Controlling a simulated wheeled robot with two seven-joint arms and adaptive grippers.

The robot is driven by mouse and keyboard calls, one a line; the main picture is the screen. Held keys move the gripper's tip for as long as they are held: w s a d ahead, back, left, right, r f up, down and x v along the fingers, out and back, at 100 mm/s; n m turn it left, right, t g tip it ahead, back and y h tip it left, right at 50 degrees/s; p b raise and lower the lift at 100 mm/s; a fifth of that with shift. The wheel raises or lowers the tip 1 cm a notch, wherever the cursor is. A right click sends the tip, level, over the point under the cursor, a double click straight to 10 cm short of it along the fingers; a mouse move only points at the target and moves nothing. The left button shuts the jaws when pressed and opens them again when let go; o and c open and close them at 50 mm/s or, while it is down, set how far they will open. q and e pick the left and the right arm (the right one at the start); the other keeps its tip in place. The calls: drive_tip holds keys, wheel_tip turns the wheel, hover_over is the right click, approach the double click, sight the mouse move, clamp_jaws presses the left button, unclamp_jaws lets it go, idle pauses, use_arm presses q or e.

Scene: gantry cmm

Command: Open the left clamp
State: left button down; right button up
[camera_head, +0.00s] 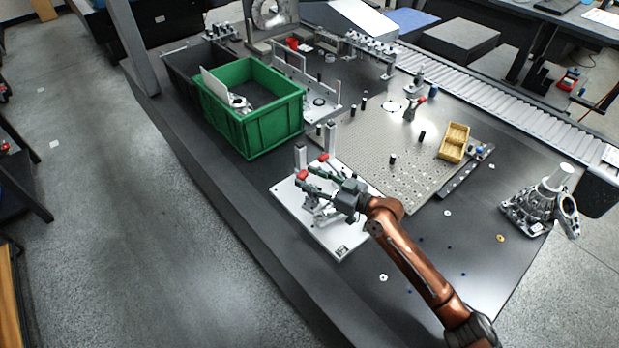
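A white fixture plate (355,238) lies on the dark table, with two toggle clamps near its far left end. The left clamp (302,175) has a red handle tip, and the other clamp (323,157) has a red tip a little farther back. Grey upright posts stand beside them. My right gripper (312,181) reaches in from the lower right over the plate. Its two dark fingers look spread apart, with their tips close to the left clamp's red tip; contact cannot be told. The gripper hides part of the clamp bodies. My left gripper is not in view.
A green bin (262,133) stands behind and left of the plate. A perforated metal plate (385,180) with small black pegs and a yellow tray (453,143) lies to the right. A grey metal device (543,203) stands at the right edge. A roller conveyor (520,112) runs behind.

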drive_tip(key=shift+o, duration=0.7)
drive_tip(key=v, duration=1.2)
drive_tip(key=shift+w, duration=0.1)
